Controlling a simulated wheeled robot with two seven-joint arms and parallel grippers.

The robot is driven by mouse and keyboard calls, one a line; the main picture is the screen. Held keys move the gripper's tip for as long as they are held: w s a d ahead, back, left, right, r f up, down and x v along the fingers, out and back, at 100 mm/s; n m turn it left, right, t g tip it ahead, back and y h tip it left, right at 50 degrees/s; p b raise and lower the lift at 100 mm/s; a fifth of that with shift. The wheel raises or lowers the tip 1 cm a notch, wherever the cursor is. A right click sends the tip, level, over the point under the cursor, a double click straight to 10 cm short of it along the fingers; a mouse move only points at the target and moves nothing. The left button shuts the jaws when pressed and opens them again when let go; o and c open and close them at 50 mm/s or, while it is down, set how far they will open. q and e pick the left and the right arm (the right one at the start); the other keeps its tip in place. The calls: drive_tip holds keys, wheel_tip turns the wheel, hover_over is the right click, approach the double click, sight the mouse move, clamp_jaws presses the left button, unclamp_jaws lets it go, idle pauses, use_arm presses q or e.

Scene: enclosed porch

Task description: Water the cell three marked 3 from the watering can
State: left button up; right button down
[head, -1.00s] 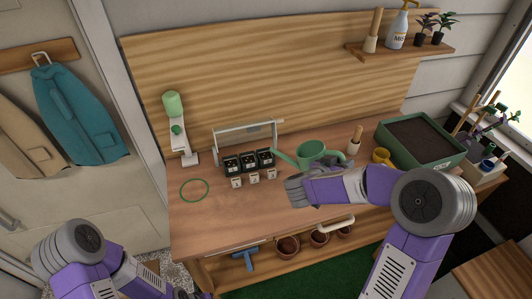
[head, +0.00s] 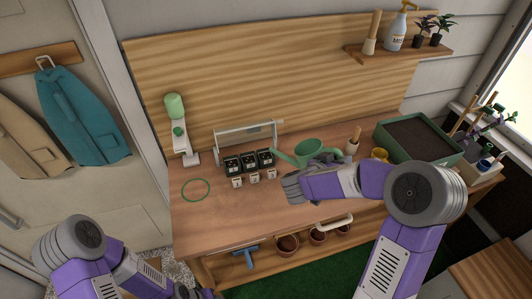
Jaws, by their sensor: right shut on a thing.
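The green watering can (head: 308,147) is at the middle of the bench, its spout pointing left. The spout tip is close to the rightmost of three black cells (head: 265,158); whether it is above or behind that cell I cannot tell. The other cells are the middle one (head: 249,161) and the left one (head: 232,165). Small white tags (head: 254,178) stand in front; their numbers are too small to read surely. My right gripper (head: 322,163) is shut on the watering can, its fingers partly hidden by the wrist. My left arm is low at the left; its gripper is out of view.
A white frame (head: 246,129) stands behind the cells. A green ring (head: 195,190) lies on the bare left part of the bench. A white stand with a green top (head: 174,106) is at the back left.

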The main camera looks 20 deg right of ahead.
drive_tip(key=shift+r, duration=0.25)
idle(0.4)
drive_tip(key=shift+w+a+r+p, duration=0.15)
drive_tip(key=shift+r+p, duration=0.4)
drive_tip(key=shift+p, duration=0.35)
drive_tip(key=shift+s+d+f+m+b, duration=0.15)
drive_tip(key=shift+f+b, duration=0.45)
drive_tip(key=shift+f, duration=0.3)
drive_tip(key=shift+s+d+f+m+b, duration=0.15)
drive_tip(key=shift+f+b, duration=0.4)
drive_tip(key=shift+f, duration=0.3)
drive_tip(key=shift+s+d+f+m+y+b, duration=0.15)
drive_tip(key=shift+f+m+y+b, duration=0.3)
drive_tip(key=shift+f+b, duration=0.7)
